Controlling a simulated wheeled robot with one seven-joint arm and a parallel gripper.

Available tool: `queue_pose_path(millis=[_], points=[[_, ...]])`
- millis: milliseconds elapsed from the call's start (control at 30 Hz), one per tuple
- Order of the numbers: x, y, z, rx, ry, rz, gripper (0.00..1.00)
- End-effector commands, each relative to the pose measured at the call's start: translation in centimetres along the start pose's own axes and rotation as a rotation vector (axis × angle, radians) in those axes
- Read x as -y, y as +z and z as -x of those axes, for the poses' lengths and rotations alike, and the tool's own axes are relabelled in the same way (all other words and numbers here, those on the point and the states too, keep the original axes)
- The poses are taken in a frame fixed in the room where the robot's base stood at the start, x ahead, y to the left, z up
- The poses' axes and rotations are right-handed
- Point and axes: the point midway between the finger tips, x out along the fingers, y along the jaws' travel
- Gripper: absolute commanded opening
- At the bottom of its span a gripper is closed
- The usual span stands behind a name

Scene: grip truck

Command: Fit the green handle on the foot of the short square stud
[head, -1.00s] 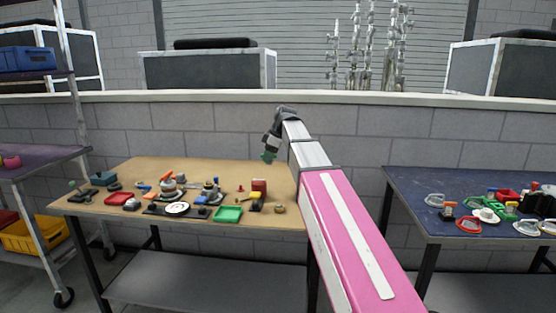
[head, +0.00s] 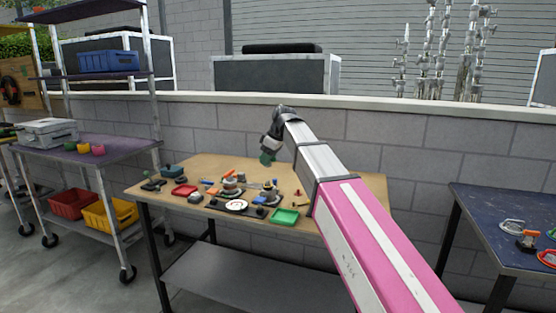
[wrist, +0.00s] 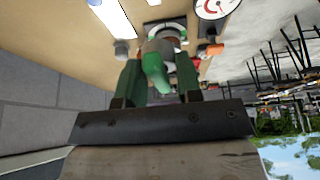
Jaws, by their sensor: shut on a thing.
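My gripper (head: 268,152) is at the end of my outstretched arm, above the far part of the wooden table. In the wrist view my gripper (wrist: 158,72) is shut on the green handle (wrist: 154,66), which sits between the two fingers. The handle also shows in the head view as a small green shape (head: 266,159), clear of the tabletop. Small stands with fittings (head: 231,183) and (head: 269,193) are on the table below. I cannot tell which part there is the short square stud; it is too small or hidden.
The wooden table (head: 180,165) also holds a red tray (head: 185,190), a green tray (head: 285,216), a white dial (head: 236,205) and small parts. A shelf trolley (head: 95,152) stands left and a blue table (head: 490,205) right. A block wall is behind.

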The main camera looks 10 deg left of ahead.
Motion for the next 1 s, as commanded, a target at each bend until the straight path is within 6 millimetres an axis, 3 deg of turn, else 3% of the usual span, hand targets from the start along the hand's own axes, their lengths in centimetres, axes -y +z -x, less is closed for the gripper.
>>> queue_pose_path(millis=[700, 1000], points=[[0.1, 1.8, -4.3, -0.001, 0.0, 0.0, 0.07], [0.0, 1.9, -4.6, -0.001, 0.0, 0.0, 0.07]])
